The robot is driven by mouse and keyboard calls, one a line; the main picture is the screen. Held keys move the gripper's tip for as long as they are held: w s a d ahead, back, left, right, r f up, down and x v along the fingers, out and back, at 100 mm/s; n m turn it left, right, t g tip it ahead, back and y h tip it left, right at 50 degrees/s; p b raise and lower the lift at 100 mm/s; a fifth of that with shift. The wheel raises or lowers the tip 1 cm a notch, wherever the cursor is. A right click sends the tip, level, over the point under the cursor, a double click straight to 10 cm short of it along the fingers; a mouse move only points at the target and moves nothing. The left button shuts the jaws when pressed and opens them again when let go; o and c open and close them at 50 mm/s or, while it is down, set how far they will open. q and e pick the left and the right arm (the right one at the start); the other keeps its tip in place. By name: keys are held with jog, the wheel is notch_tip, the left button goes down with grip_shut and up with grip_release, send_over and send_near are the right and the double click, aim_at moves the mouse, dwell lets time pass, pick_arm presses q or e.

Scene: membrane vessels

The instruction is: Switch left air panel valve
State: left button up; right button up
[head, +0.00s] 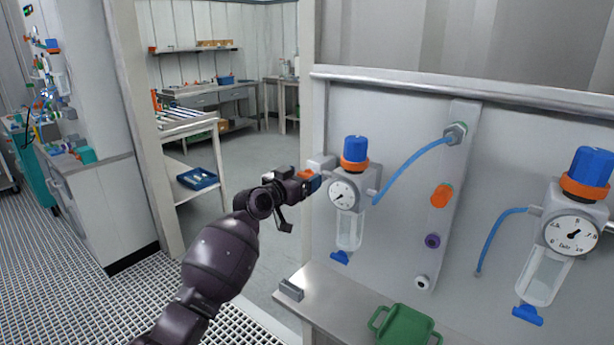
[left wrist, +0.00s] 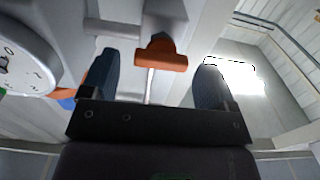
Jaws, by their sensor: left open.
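The left air panel unit has a blue-topped regulator (head: 354,149) with a round gauge (head: 343,194) and a clear bowl. On its left is a grey valve body with an orange handle (head: 305,174), partly hidden by my gripper in the head view. My left gripper (head: 309,182) is at this handle, reaching from the left. In the left wrist view the orange handle (left wrist: 161,56) shows between the two dark blue fingertips of the open gripper (left wrist: 157,76), with a visible gap on both sides. The gauge (left wrist: 22,68) is at the left there. My right gripper is not in view.
A second regulator with gauge (head: 571,235) hangs at the right of the panel. Blue hoses and an orange fitting (head: 441,195) lie between. Below, a metal shelf (head: 325,300) holds a green tray (head: 404,326). A wall post (head: 306,90) stands close behind my gripper.

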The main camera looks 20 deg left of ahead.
pick_arm(q)
jog(key=shift+x, duration=1.2)
